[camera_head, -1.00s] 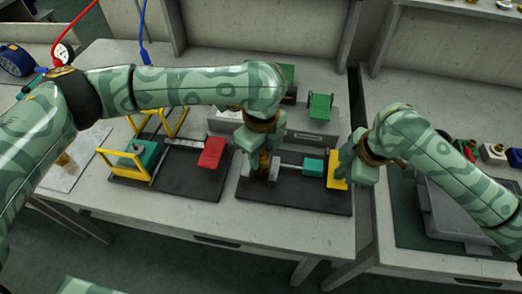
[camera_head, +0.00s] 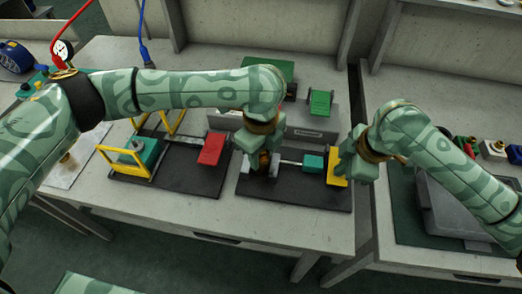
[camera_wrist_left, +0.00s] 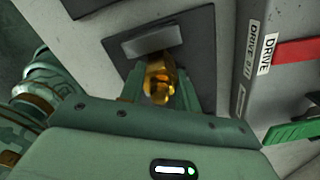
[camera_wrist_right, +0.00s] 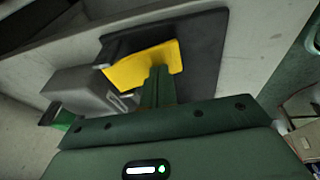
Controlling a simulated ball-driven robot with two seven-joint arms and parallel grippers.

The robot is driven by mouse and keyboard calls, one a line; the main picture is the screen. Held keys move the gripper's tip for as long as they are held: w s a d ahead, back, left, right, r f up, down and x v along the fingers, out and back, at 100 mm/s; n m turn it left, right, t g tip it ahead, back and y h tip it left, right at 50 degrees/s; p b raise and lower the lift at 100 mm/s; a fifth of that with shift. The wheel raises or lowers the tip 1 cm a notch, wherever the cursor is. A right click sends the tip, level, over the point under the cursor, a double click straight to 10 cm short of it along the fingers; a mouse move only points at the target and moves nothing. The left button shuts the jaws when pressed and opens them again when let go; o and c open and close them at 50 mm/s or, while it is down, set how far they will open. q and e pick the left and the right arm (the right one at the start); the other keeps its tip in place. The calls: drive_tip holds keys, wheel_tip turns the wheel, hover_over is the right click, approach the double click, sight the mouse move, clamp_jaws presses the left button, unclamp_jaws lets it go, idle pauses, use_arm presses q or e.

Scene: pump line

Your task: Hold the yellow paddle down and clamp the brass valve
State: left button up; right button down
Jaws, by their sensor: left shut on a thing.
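The yellow paddle (camera_head: 334,174) is at the right end of a black base plate (camera_head: 300,200), partly covered by my right gripper (camera_head: 347,174). In the right wrist view the fingers are together and meet the yellow paddle (camera_wrist_right: 132,70); I cannot tell how firmly they press. My left gripper (camera_head: 264,172) points down at the left part of the same plate. In the left wrist view its fingers are shut on the brass valve (camera_wrist_left: 160,82), one on each side. In the head view the valve is mostly hidden by the gripper.
A teal block (camera_head: 314,162) sits on a rod between the grippers. A second black-based unit with a red paddle (camera_head: 212,149) and yellow frame (camera_head: 110,160) stands to the left. Behind are a grey box with green plates (camera_head: 320,103). A grey tray (camera_head: 450,205) is at right.

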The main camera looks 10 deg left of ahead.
use_arm(q)
drive_tip(key=shift+f, duration=0.1)
use_arm(e)
drive_tip(key=shift+f, duration=0.1)
use_arm(q)
drive_tip(key=o, duration=1.6)
drive_tip(key=shift+c, duration=0.2)
drive_tip(key=shift+r, duration=3.5)
wheel_tip(320, 180, up, 12)
drive_tip(key=p, duration=0.9)
drive_tip(key=shift+s+t, duration=0.4)
use_arm(e)
wheel_tip(320, 180, up, 7)
